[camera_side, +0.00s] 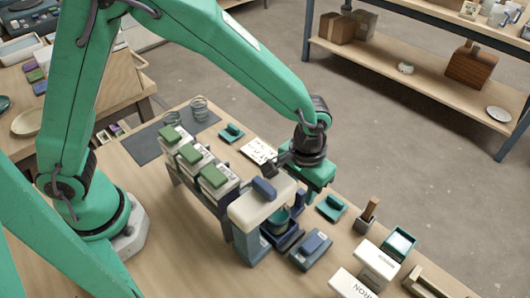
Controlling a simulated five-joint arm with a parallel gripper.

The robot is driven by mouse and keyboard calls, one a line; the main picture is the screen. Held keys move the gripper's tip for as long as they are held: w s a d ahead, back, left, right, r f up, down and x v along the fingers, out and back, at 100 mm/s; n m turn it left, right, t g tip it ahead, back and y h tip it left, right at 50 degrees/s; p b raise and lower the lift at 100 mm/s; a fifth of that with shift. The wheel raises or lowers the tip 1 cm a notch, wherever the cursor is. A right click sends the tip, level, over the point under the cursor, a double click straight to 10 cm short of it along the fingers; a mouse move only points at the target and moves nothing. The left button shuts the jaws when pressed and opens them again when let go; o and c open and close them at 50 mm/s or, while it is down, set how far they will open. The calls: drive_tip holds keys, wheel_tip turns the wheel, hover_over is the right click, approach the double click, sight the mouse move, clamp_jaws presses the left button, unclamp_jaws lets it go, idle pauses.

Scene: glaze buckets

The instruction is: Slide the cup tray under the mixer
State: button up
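The mixer (256,210) is a cream machine with a blue block on top, standing near the middle of the bench. A dark blue tray (287,242), seemingly the cup tray, sits low beside and partly below the mixer's head. A teal cup (281,222) shows above it; I cannot tell whether the cup stands in the tray. My gripper (314,186), green below a dark wrist, is just behind and to the right of the mixer. Its fingertips are not clear, so I cannot tell whether it is open or touches the tray.
White containers with green lids (214,176) stand on a rack left of the mixer. A blue-grey block (311,248) lies right of the tray, and a teal block (331,207) lies behind it. White boxes (376,264) stand at the front right. The bench's left front is clear.

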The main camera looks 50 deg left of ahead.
drive_tip(key=shift+r, duration=3.45)
drive_tip(key=shift+a+r, duration=0.15)
drive_tip(key=shift+a, duration=0.05)
drive_tip(key=s+a+r+t, duration=0.2)
drive_tip(key=s+a+r, duration=0.1)
drive_tip(key=a+r, duration=0.8)
drive_tip(key=s+a+r+t, duration=0.1)
drive_tip(key=s+a+t, duration=0.2)
drive_tip(key=s+a, duration=0.7)
drive_tip(key=shift+a+r+t, duration=0.15)
drive_tip(key=shift+a+t, duration=0.15)
drive_tip(key=shift+a, duration=1.35)
drive_tip(key=shift+w+d, duration=0.1)
drive_tip(key=shift+c, duration=0.3)
